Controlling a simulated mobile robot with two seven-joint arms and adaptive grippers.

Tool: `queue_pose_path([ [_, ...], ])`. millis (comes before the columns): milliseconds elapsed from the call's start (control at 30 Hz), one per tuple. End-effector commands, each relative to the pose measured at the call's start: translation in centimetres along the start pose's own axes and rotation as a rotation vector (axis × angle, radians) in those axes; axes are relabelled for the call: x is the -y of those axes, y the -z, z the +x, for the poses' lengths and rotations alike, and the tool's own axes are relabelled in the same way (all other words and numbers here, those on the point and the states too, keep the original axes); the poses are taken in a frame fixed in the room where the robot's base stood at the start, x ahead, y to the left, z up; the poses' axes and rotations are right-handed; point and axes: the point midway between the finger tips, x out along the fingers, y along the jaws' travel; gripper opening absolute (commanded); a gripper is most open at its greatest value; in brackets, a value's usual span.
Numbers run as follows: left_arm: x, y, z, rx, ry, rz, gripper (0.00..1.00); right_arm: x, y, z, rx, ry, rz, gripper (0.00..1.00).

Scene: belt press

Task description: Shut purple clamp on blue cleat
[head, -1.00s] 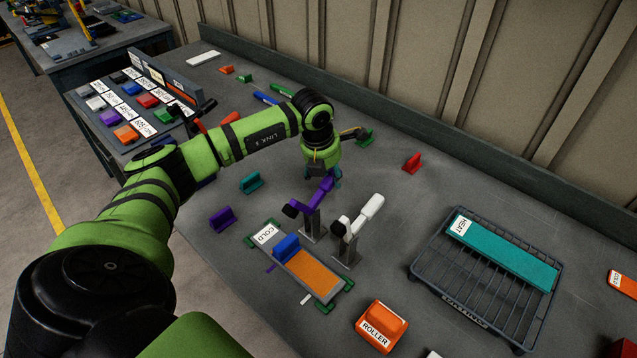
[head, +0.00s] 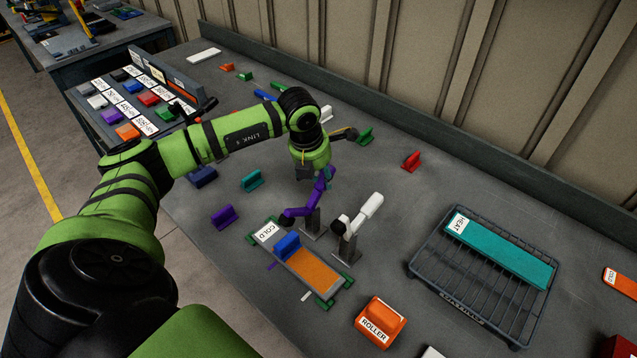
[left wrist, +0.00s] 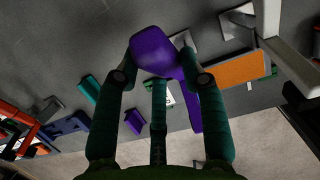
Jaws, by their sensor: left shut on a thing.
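The purple clamp (head: 301,211) stands on a grey post beside the plate labelled COLD (head: 266,232). Its raised handle is in my left gripper (head: 323,181). In the left wrist view the handle's thick purple end (left wrist: 153,48) sits between my teal fingers (left wrist: 162,68), which are shut on it. The clamp's dark pressing tip (head: 284,221) is above the blue cleat (head: 287,243), seemingly with a gap. The blue cleat lies across the plate, next to an orange strip (head: 314,270). My right gripper does not show.
A white clamp (head: 369,208) stands just right of the purple one. An orange ROLLER block (head: 381,322) is near the front. A wire rack (head: 432,271) with a teal HEAT strip (head: 500,250) is at the right. Loose purple (head: 224,217) and teal (head: 252,180) pieces lie left.

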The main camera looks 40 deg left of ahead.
Motion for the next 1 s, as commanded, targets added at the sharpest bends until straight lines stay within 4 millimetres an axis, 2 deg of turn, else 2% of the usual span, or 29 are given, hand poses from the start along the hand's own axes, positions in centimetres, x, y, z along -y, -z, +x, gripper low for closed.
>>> queue_pose_path([
  [33, 0.9, 0.6, 0.3, -0.016, 0.019, 0.013, 0.21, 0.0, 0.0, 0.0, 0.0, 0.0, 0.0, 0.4],
  [1000, 0.9, 4.5, -0.8, -0.015, 0.021, 0.014, 0.21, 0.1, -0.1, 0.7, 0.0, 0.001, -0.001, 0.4],
])
